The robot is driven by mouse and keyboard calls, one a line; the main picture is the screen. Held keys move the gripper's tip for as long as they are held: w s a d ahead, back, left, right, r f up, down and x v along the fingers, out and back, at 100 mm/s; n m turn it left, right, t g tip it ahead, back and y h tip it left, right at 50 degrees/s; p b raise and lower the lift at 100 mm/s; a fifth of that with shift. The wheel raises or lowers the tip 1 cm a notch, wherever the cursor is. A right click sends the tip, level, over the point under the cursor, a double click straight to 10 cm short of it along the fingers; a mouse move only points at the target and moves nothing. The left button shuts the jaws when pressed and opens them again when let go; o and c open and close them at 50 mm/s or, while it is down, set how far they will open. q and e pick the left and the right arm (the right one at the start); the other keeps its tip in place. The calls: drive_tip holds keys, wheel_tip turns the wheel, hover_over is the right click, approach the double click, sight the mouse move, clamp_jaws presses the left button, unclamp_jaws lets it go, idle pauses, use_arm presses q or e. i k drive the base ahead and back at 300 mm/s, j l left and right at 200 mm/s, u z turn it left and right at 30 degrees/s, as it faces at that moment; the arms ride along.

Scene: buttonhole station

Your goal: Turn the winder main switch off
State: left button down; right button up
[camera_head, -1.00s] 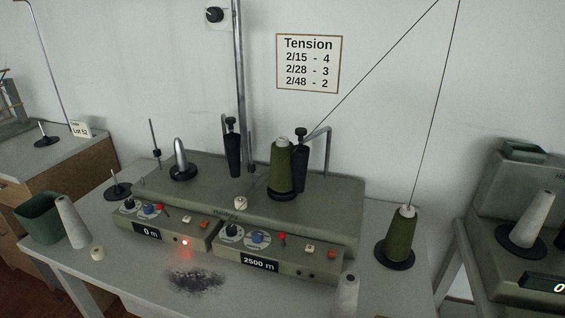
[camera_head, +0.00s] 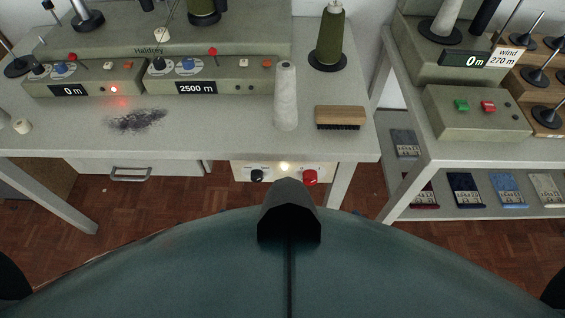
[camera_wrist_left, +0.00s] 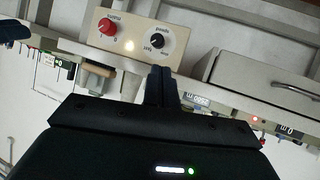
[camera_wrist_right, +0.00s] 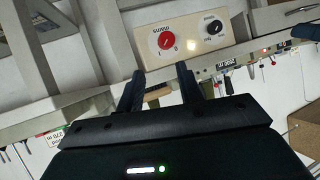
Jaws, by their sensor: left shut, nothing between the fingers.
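The main switch is a red knob (camera_head: 310,177) on a cream panel (camera_head: 283,182) under the front of the winder table. A lamp (camera_head: 284,166) on the panel glows. The knob also shows in the left wrist view (camera_wrist_left: 106,26) and the right wrist view (camera_wrist_right: 166,41), with marks beside it; I cannot tell surely where it points. My left gripper (camera_wrist_left: 161,70) is shut and empty, apart from the panel. My right gripper (camera_wrist_right: 160,68) is open and empty, also apart from the knob. Neither gripper shows in the head view.
A black knob (camera_head: 257,175) sits on the same panel, beside the lamp. A drawer handle (camera_head: 130,174) and table leg (camera_head: 345,185) flank the panel. A brush (camera_head: 340,117) and white cone (camera_head: 286,95) stand above on the table (camera_head: 225,135). Another station (camera_head: 475,115) is at right.

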sight(310, 177)
drive_tip(key=k+l, duration=0.2)
drive_tip(key=k+l+z, duration=0.1)
drive_tip(key=l+z, duration=0.35)
drive_tip(key=l, duration=0.6)
